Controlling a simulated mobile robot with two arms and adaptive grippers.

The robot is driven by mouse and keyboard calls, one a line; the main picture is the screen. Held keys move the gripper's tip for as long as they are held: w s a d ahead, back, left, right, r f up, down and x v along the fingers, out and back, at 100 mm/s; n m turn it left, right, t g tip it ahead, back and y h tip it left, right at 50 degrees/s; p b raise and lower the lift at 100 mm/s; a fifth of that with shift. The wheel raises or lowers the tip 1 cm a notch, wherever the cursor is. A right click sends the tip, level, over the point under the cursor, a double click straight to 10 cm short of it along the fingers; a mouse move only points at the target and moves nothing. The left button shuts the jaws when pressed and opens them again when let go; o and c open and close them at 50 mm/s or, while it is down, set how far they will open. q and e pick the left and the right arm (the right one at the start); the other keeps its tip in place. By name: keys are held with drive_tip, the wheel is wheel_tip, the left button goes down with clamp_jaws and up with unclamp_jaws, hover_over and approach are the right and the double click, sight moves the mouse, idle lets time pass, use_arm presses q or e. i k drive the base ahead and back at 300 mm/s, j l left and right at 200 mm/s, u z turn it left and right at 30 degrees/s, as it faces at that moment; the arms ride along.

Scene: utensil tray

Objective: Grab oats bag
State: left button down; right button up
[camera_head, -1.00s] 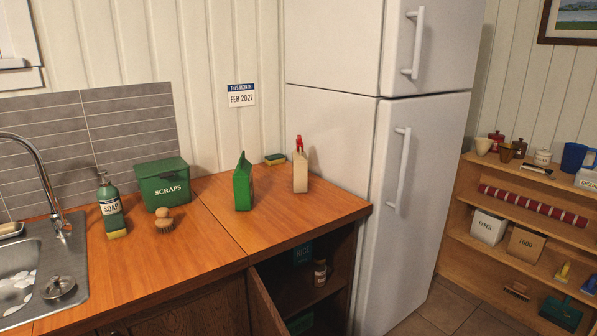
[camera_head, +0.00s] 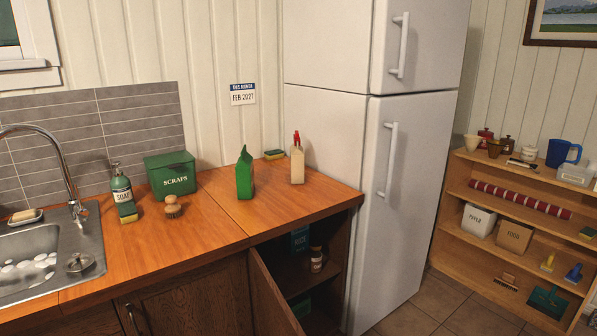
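Two bags stand upright on the wooden counter. One is a green bag (camera_head: 245,176) with a peaked top. The other is a cream bag (camera_head: 297,166) with a red clip on its top, a little further back and to the right. No lettering is readable on either, so I cannot tell which is the oats bag. In the open cupboard below stand a dark teal package marked RICE (camera_head: 300,239), a small brown jar with a pale label (camera_head: 316,260) and a green item (camera_head: 300,304), partly hidden. Neither of my grippers is in view.
On the counter (camera_head: 215,215) are a scraps bin (camera_head: 170,175), soap bottle (camera_head: 122,190), brush (camera_head: 172,207) and sponge (camera_head: 274,154). The cupboard door (camera_head: 272,295) stands open. A white fridge (camera_head: 400,180) rises to the right, with a loaded shelf unit (camera_head: 520,218) beyond.

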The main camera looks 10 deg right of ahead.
sight(297, 154)
drive_tip(key=k+u, duration=0.1)
drive_tip(key=u, duration=0.25)
drive_tip(key=k+u, duration=0.1)
drive_tip(key=u, duration=0.3)
drive_tip(key=k+j+u, duration=0.1)
drive_tip(key=u, duration=0.25)
drive_tip(key=l+u, duration=0.5)
drive_tip(key=l, duration=0.35)
drive_tip(key=l+u, duration=0.45)
drive_tip(key=l, duration=0.4)
drive_tip(key=k, duration=0.05)
